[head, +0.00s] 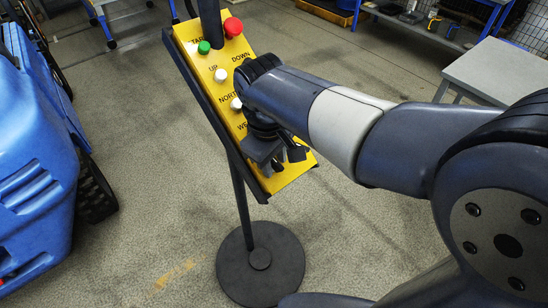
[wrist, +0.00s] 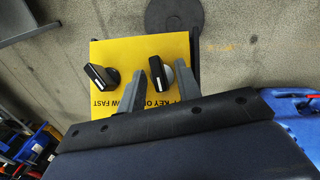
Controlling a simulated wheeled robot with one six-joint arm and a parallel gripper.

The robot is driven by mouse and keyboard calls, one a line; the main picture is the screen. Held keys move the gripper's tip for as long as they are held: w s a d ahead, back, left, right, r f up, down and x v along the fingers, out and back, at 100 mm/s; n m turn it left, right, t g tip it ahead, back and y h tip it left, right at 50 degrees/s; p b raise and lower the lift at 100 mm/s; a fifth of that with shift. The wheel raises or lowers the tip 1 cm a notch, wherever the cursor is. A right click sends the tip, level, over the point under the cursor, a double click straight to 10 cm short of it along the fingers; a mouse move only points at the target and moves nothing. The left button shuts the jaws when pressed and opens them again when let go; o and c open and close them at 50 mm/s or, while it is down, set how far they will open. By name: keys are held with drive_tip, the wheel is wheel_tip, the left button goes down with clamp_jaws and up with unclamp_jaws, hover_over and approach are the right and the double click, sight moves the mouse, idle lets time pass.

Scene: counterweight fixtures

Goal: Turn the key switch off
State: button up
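A yellow control panel (head: 246,118) on a stand tilts in front of me. My gripper (head: 281,158) is over its lower end, pointing at its face. In the wrist view two black rotary knobs with white marks sit on the panel (wrist: 182,45). One knob (wrist: 103,75) stands left of my gripper's fingers. The other, the key switch (wrist: 160,74), is between the fingers (wrist: 158,88), by the partly hidden lettering "KEY O". My fingers are apart, around this knob; whether they touch it I cannot tell. In the head view my gripper and arm hide the key switch.
The panel's upper part has a red button (head: 233,27), a green button (head: 204,47) and white buttons (head: 220,75). The stand has a round base (head: 260,265). A blue machine (head: 35,170) is at left, a grey table (head: 500,70) at right. Open floor surrounds the stand.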

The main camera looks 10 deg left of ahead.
drive_tip(key=c, duration=0.6)
drive_tip(key=shift+n, duration=0.3)
drive_tip(key=shift+s+a+n+t+h+b, duration=0.15)
drive_tip(key=shift+n+t+h+b, duration=0.4)
drive_tip(key=shift+n+t, duration=1.2)
drive_tip(key=shift+n, duration=0.25)
drive_tip(key=o, duration=0.6)
drive_tip(key=shift+o, duration=0.2)
drive_tip(key=shift+s, duration=0.1)
